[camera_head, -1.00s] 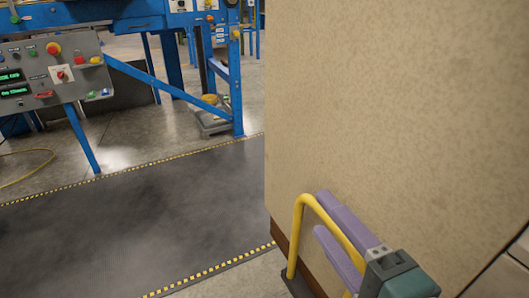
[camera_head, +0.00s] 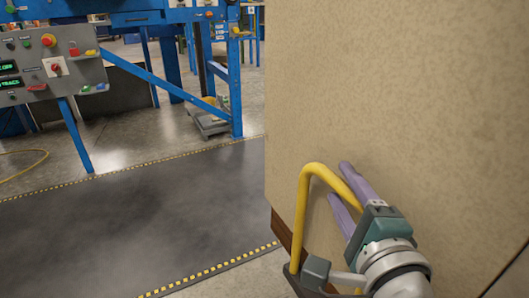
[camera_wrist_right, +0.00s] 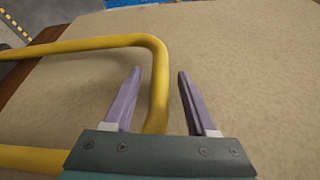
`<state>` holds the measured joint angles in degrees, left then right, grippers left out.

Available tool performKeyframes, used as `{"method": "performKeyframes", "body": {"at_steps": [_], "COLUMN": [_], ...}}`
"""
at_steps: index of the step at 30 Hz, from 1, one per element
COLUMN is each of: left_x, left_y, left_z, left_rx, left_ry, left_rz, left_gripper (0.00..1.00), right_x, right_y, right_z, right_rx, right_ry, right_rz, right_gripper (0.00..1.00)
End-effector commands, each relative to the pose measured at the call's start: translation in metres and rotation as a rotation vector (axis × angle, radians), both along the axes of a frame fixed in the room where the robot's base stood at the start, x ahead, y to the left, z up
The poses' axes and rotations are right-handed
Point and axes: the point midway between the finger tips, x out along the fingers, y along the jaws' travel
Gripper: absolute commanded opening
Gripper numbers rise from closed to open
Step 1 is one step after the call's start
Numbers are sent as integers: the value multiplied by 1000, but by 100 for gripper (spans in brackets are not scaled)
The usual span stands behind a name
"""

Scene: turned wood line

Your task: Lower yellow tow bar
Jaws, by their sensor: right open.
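The yellow tow bar (camera_head: 301,215) is a bent tube loop standing up beside the beige panel, low at the right in the head view. It also shows in the right wrist view (camera_wrist_right: 100,43), reaching in from the left and bending toward the palm. My right gripper (camera_head: 340,182) is open at the bar, its purple fingers pointing up and left. In the right wrist view, the bar's bent end lies between the two spread fingers (camera_wrist_right: 159,75), and I see no clear contact. The bar's lower end is partly hidden by my gripper. My left gripper is out of view.
The large beige panel (camera_head: 400,90) fills the right side, close behind the gripper. A dark floor lane (camera_head: 130,215) with yellow-dashed edges is clear at left. A grey control console (camera_head: 50,70) and blue frame (camera_head: 235,90) stand beyond.

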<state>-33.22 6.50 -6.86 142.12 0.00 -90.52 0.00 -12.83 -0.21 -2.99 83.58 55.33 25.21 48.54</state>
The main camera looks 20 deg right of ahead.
Motion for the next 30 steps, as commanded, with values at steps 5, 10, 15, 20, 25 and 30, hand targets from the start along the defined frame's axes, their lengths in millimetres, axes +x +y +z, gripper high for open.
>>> {"method": "performKeyframes", "body": {"at_steps": [5,10,15,20,25,30], "left_x": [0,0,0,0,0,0], "left_y": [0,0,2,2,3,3], "left_z": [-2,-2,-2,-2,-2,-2], "left_rx": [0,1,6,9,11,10], "left_ry": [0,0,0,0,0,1], "left_rz": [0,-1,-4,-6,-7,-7], "left_gripper": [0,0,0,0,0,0], "right_x": [8,8,8,8,8,8], "right_y": [-3,-3,-3,-3,-3,-3], "right_z": [-1,0,0,-1,-1,-1], "right_rx": [-2,-2,-2,-2,-1,-1], "right_ry": [1,1,2,1,1,0], "right_rz": [0,0,0,0,0,0], "right_gripper": [57,57,41,23,4,0]}}
